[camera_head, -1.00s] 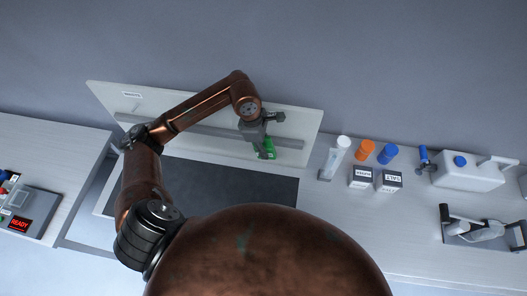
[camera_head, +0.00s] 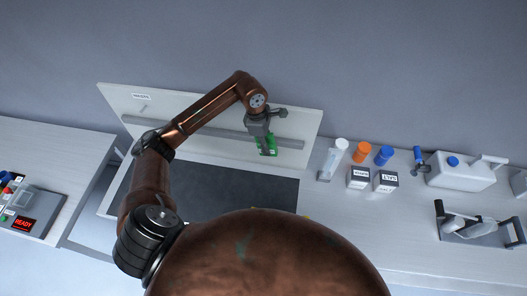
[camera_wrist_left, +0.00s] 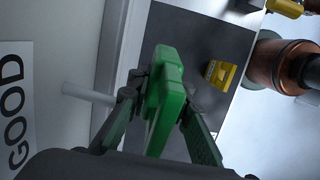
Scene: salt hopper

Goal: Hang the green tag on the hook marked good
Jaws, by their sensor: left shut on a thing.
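My left gripper (camera_head: 266,138) is in front of the right part of the pale upright board (camera_head: 200,148). It is shut on the green tag (camera_head: 272,148). In the left wrist view the green tag (camera_wrist_left: 164,98) stands between the two fingers (camera_wrist_left: 160,100). A white GOOD label (camera_wrist_left: 16,105) is on the board at the left of that view. A pale peg-like hook (camera_wrist_left: 88,94) sticks out beside the label, left of the tag and apart from it. In the head view the GOOD label and its hook are hidden or too small to tell. My right gripper is not in view.
A dark mat (camera_head: 250,190) lies below the board. A yellow tag (camera_wrist_left: 220,73) lies on it in the wrist view. Bottles, labelled boxes (camera_head: 386,181) and a white canister (camera_head: 462,172) stand to the right. A device reading READY (camera_head: 25,224) is at far left.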

